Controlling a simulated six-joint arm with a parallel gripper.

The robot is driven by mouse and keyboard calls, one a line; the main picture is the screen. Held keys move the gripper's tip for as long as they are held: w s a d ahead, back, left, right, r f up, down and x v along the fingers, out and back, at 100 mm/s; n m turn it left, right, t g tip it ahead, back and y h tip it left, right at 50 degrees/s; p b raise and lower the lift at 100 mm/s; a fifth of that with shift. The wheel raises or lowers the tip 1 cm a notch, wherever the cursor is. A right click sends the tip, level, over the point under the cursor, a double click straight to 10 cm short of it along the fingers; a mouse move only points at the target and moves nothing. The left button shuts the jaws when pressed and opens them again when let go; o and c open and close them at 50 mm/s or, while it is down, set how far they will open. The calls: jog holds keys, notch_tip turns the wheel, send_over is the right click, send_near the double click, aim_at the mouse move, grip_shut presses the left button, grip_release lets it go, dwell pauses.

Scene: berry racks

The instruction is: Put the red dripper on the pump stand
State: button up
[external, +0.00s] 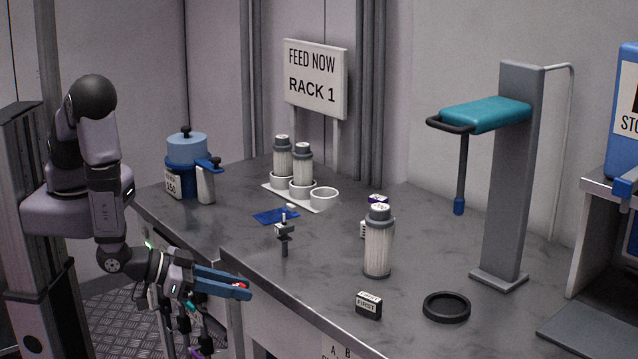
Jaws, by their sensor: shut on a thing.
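My gripper (244,289), with blue fingers, is at the lower left, in front of the bench's near edge. It is shut on a small red thing (240,285), which I take for the red dripper; the fingers hide most of it. A tall grey stand (507,175) with a teal pad-like arm (486,114) and a hanging dark-blue tip (459,206) stands on the right of the bench. A small dark post with a clamp (284,233) stands near the bench's front edge. I cannot tell which of these is the pump stand. My gripper is apart from both.
On the bench (330,245) are a blue jug (187,150), a white rack (300,194) with filter cylinders, another cylinder (377,250), a FIRST block (368,305) and a black ring (446,307). Below my gripper hang dark pieces with green and purple marks. A RACK 1 sign (315,79) stands behind.

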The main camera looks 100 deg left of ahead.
jog(key=s+a+r+n+g+y+p, duration=0.1)
jog(key=a+p, duration=0.1)
jog(key=a, duration=0.3)
jog(key=s+a+r+n+g+y+p, duration=0.1)
jog(key=s+a+r+n+y+p, duration=0.1)
jog(key=a, duration=0.4)
jog(key=s+a+r+n+g+y+p, duration=0.1)
jog(key=a+r+p, duration=0.1)
jog(key=a, duration=0.3)
jog(key=shift+s+a+r+n+y, duration=0.15)
jog(key=shift+n+y, duration=0.15)
jog(key=shift+y, duration=0.1)
jog(key=s+a+r+n+g+y+p, duration=0.1)
jog(key=s+a+n+g, duration=0.1)
jog(key=a, duration=0.4)
jog(key=s+a+r+n+g+y, duration=0.1)
jog(key=s+a+n, duration=0.15)
jog(key=a, duration=0.25)
jog(key=shift+m, duration=0.45)
jog(key=shift+f+b, duration=0.7)
jog(key=shift+f, duration=2.3)
jog(key=shift+y, duration=0.3)
jog(key=shift+f, duration=1.85)
jog(key=shift+f, duration=0.1)
